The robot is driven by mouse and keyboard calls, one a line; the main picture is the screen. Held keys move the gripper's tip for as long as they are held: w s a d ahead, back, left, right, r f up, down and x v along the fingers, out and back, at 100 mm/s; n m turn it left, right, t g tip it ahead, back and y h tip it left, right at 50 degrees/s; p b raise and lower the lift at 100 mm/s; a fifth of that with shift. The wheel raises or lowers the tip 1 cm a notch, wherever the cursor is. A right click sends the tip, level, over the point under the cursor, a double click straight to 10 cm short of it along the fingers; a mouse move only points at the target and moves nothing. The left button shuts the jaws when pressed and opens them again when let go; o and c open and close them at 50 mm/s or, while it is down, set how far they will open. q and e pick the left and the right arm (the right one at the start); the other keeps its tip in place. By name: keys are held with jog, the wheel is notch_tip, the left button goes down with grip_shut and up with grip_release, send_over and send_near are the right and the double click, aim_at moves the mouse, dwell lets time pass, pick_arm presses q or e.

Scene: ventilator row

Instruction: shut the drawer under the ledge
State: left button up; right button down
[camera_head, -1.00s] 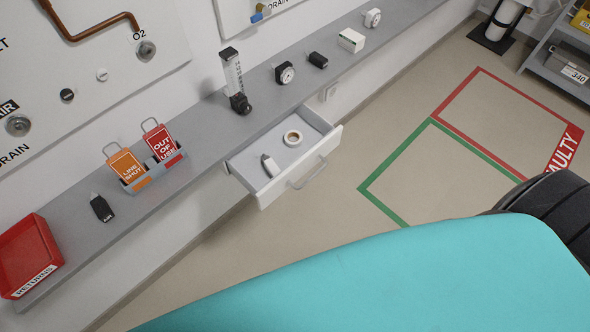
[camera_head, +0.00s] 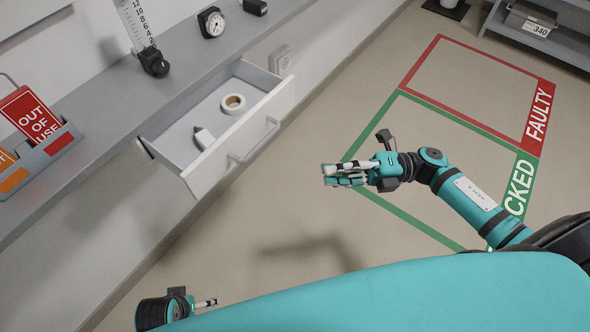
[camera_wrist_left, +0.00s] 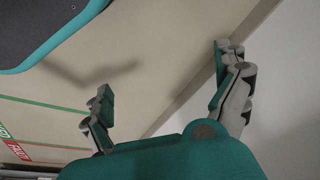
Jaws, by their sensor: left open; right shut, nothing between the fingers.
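The drawer (camera_head: 240,146) under the grey ledge (camera_head: 110,100) stands pulled out in the head view. Its white front has a bar handle (camera_head: 254,142). Inside lie a roll of tape (camera_head: 233,103) and a small white item with a dark tip (camera_head: 203,138). My right gripper (camera_head: 328,175) is shut and empty, to the right of the drawer front and apart from the handle. My left gripper (camera_head: 208,303) shows only in part at the lower left, below the drawer. In the left wrist view its fingers (camera_wrist_left: 162,85) are spread, with nothing between them.
On the ledge stand a flow meter (camera_head: 150,60), a gauge (camera_head: 211,22) and a holder with red and orange tags (camera_head: 40,155). Floor between drawer and green-marked area (camera_head: 400,210) is clear.

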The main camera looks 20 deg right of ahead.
aim_at(236, 148)
pick_arm(q)
jog(key=shift+s+f+p, duration=0.15)
jog(key=shift+f+p, duration=0.1)
jog(key=shift+f, duration=0.3)
jog(key=shift+s+f+p, duration=0.15)
jog(key=shift+f+p, duration=0.05)
jog(key=shift+f, duration=0.35)
pick_arm(e)
jog(key=w+a+r, duration=0.2)
jog(key=w+a, duration=0.2)
jog(key=a, duration=0.8)
jog(key=shift+w+a, duration=0.15)
jog(key=shift+w+r, duration=0.1)
